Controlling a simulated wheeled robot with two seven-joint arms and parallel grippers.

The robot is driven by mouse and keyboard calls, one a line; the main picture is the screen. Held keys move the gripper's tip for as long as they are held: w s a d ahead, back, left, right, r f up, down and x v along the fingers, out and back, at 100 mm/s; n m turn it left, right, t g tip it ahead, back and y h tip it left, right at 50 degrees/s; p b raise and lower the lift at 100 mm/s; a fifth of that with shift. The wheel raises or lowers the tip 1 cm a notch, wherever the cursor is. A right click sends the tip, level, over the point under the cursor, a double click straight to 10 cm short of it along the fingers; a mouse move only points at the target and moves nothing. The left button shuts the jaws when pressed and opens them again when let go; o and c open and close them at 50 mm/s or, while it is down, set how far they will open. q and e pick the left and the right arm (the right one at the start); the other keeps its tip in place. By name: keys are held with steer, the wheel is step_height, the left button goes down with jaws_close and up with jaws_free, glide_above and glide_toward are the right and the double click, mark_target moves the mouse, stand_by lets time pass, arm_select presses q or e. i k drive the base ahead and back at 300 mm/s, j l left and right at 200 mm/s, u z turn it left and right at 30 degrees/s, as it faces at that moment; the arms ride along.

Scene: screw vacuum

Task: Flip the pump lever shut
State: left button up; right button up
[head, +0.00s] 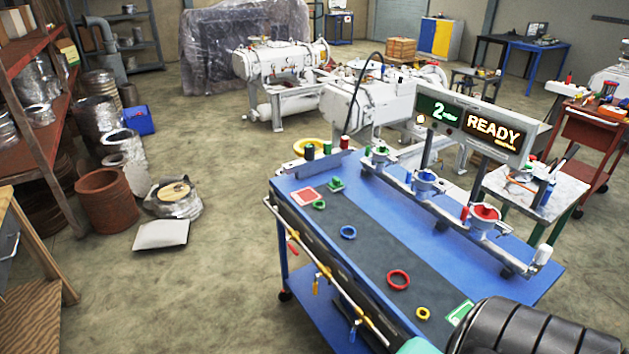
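A blue cart (283,181) with a dark mat (345,262) on top stands right of centre. A rail along its back carries ports with green, blue and red rings, including a red-ringed port (485,213). A display (478,126) above it reads "2" and "READY". A pipe (322,268) along the cart's near side carries small coloured handles, among them a red handle (293,249) and a blue handle (352,331). I cannot tell which part is the pump lever, or how it is set. Neither gripper is in view; a black ribbed arm part of mine covers the lower right corner.
A red ring (398,280), a blue ring (348,232), a green ring (318,205) and a yellow ring (423,313) lie on the cart top. A side table (515,186) with tools stands to the right.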

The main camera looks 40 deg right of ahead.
mark_target(290, 245)
steer(key=i+l+z, duration=0.15)
steer(key=i+z, duration=0.15)
steer(key=z, duration=0.15)
steer(key=i+z, duration=0.65)
steer(key=z, duration=0.25)
